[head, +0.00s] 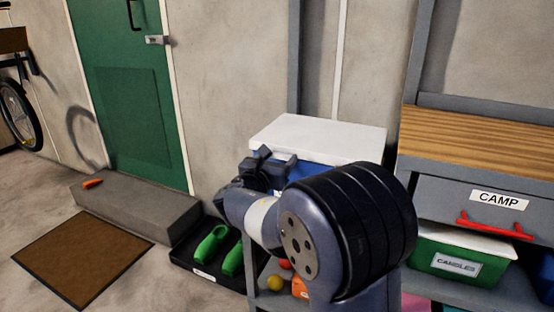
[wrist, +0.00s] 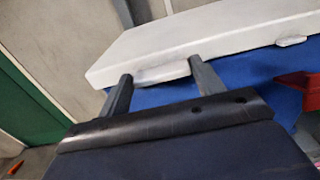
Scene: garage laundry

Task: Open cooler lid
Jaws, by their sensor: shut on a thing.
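The cooler has a white lid (head: 320,134) and a blue body (head: 313,172), and it stands against the wall in the head view. The lid looks closed, lying flat on the body. In the wrist view the white lid (wrist: 215,35) and blue body (wrist: 250,75) fill the upper right. My gripper (head: 268,165) is at the cooler's front left in the head view. In the wrist view my gripper (wrist: 160,82) has its two fingers on either side of a small white tab at the lid's lower edge. My arm hides much of the cooler's front.
A shelf unit with a wooden top (head: 480,145), a drawer labelled CAMP (head: 480,200) and a green bin (head: 460,255) stands at the right. Green shoes (head: 212,245) sit on a black tray below left. A concrete step (head: 135,205) and brown mat (head: 85,257) lie before the green door (head: 130,90).

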